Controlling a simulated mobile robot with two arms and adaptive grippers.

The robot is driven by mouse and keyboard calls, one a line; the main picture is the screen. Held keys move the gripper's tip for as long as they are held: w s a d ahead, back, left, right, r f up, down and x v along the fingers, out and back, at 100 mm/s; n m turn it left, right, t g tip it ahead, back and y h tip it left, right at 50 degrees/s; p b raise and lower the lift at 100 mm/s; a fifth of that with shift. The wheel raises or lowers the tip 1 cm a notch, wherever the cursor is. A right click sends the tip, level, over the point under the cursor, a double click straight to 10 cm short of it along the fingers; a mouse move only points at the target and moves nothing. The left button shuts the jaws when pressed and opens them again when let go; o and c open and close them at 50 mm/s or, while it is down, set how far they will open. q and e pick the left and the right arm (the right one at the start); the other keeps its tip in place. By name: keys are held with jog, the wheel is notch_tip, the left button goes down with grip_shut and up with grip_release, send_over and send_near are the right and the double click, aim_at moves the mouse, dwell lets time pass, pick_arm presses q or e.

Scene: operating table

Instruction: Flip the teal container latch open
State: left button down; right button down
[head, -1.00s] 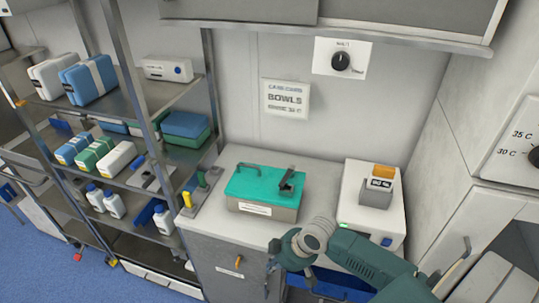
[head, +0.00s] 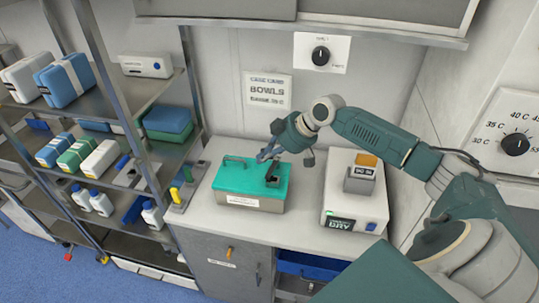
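The teal container (head: 235,178) sits on the counter, with a teal lid, a grey body and a white label on its front. A dark latch (head: 272,178) is on the right part of the lid, partly covered by my gripper. Its exact angle is hard to tell. My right gripper (head: 264,155) is just above and behind the latch, pointing down and left. Its fingertips are small and overlap the lid in the picture, so their gap and any contact are unclear. My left gripper is not in view.
A white device (head: 340,212) with a grey and orange block on top stands right of the container. A metal shelf (head: 150,160) with boxes and bottles stands further left. An open blue drawer (head: 300,265) is below the counter.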

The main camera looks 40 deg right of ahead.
aim_at(273, 171)
jog(key=b+x, duration=0.4)
jog(key=x, duration=0.2)
jog(key=shift+a+f, duration=0.1)
jog(key=shift+f, duration=0.2)
jog(key=s, duration=0.1)
jog(key=s+d, duration=0.2)
jog(key=shift+d+r, duration=0.1)
jog(key=shift+r, duration=0.2)
jog(key=shift+s+d+r, duration=0.15)
jog(key=shift+s+r, duration=0.05)
jog(key=shift+s, duration=0.25)
jog(key=shift+w, duration=0.15)
jog(key=shift+f, duration=0.1)
jog(key=shift+w, duration=0.15)
